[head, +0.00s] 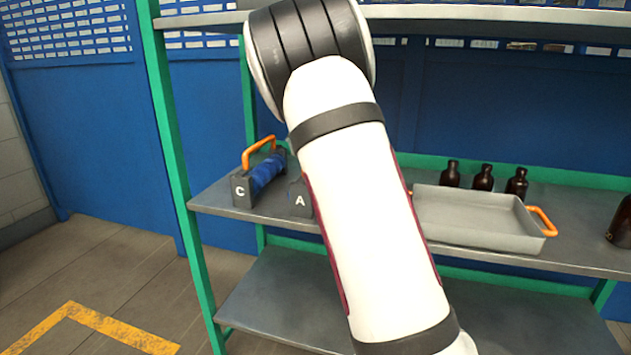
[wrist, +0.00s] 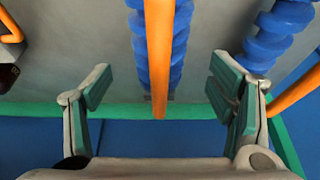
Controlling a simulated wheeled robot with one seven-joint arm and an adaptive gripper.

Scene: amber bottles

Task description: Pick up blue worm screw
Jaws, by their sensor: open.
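A blue worm screw (head: 267,171) lies in a dark holder marked C (head: 242,190) with an orange handle (head: 259,148), on the left of the shelf in the head view. A second holder marked A (head: 299,198) is mostly hidden behind my arm. In the wrist view, a blue worm screw (wrist: 180,45) lies beneath an orange handle (wrist: 159,60) at the middle. Another blue worm screw (wrist: 272,35) is at the right. My gripper (wrist: 160,86) is open, its fingers on either side of the middle handle, with gaps showing. The head view hides my gripper.
A grey tray (head: 480,240) with an orange handle (head: 542,221) stands on the shelf (head: 570,258) right of my arm. Several dark bottles (head: 483,178) stand behind it. A green post (head: 178,150) bounds the shelf at left. The lower shelf (head: 275,300) looks empty where visible.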

